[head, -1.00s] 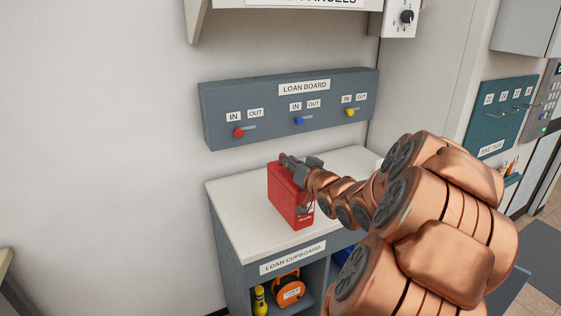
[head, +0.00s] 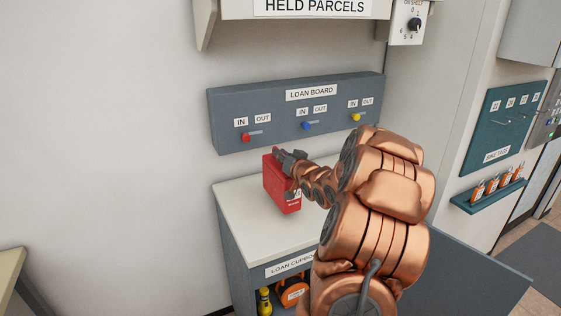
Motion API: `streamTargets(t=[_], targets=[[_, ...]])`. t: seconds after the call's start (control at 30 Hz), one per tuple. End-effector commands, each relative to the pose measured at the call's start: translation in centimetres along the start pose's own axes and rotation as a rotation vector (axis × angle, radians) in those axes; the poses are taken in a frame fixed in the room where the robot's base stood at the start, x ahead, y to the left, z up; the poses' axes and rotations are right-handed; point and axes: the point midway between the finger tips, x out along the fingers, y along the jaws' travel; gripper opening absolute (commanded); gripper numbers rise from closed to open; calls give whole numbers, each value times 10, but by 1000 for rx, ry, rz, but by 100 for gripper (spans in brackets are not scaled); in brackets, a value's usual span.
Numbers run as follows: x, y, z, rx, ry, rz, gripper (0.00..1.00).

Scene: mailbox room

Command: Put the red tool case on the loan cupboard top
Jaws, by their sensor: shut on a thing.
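The red tool case (head: 281,190) is upright at the loan cupboard top (head: 245,226), near its back left part. I cannot tell whether its base touches the white top or hangs just above it. My gripper (head: 287,157) is shut on the upper part of the case, and my copper arm reaches in from the lower right. The fingers hide the handle. My arm covers the right part of the cupboard top and part of its front label.
The grey loan board (head: 302,112) with red, blue and yellow knobs is on the wall just behind. The held parcels shelf (head: 312,8) is above. A yellow item (head: 264,301) and an orange item (head: 292,290) are inside the cupboard. The front left of the top is bare.

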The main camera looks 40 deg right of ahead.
Motion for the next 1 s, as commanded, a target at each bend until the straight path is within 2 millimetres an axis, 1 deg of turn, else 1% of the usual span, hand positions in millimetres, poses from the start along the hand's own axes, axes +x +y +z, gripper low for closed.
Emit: streamTargets(t=[0.03, 0.17, 0.27, 0.37, 0.5, 0.6, 0.73, 1.0], targets=[[1, 0, -3, -1, 4, -1, 0], [4, 0, -3, -2, 5, -1, 0], [10, -1, -4, -3, 5, -2, 0], [10, 2, 3, 0, 5, -1, 0], [11, 7, 17, 0, 0, 0, 0], [12, 10, 25, -1, 3, -1, 0], [12, 11, 29, -2, 7, -2, 0], [12, 12, 30, -3, 7, -2, 0]])
